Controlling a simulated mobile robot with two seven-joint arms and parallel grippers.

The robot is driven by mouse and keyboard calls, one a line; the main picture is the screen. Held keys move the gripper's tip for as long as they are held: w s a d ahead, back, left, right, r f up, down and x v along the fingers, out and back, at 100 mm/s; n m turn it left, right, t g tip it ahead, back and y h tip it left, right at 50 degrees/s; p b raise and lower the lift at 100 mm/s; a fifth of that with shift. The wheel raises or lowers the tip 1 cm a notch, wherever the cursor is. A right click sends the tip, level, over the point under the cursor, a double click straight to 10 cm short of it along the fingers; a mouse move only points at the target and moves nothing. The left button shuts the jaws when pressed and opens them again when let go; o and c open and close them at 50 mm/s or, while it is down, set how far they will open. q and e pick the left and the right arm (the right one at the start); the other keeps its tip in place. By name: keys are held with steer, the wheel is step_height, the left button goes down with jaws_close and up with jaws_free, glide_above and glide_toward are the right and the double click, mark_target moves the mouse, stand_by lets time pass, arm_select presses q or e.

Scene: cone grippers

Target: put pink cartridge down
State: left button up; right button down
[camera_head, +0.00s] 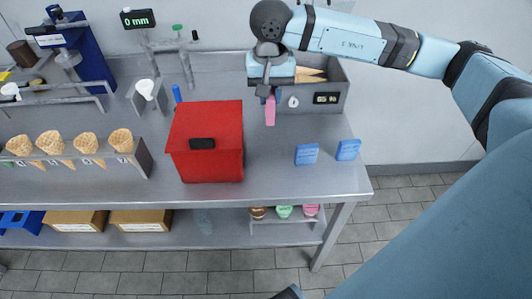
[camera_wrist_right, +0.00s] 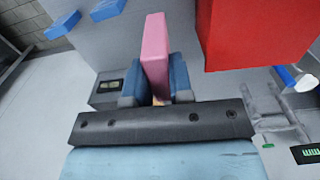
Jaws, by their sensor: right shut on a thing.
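The pink cartridge (camera_head: 270,110) is a narrow upright block held in my right gripper (camera_head: 269,96), above the metal table to the right of the red box. In the right wrist view the pink cartridge (camera_wrist_right: 155,52) sits between the two blue fingers of the right gripper (camera_wrist_right: 156,85), which are shut on it. A gap to the table cannot be judged exactly. My left gripper does not show in either view.
The red box (camera_head: 207,145) stands left of the cartridge. Two blue blocks (camera_head: 307,154) (camera_head: 348,150) lie at the table's right front. A grey bin with a display (camera_head: 327,98) is behind. Bare table (camera_head: 268,165) lies in front. Cones in a rack (camera_head: 85,158) stand at left.

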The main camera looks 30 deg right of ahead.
step_height(320, 180, down, 18)
steer(key=shift+d+r+p, duration=0.1)
steer(key=shift+r+p, duration=0.1)
steer(key=shift+p, duration=0.2)
steer(key=shift+f, duration=0.2)
steer(key=c, duration=1)
jaws_free()
steer(key=shift+r, duration=0.15)
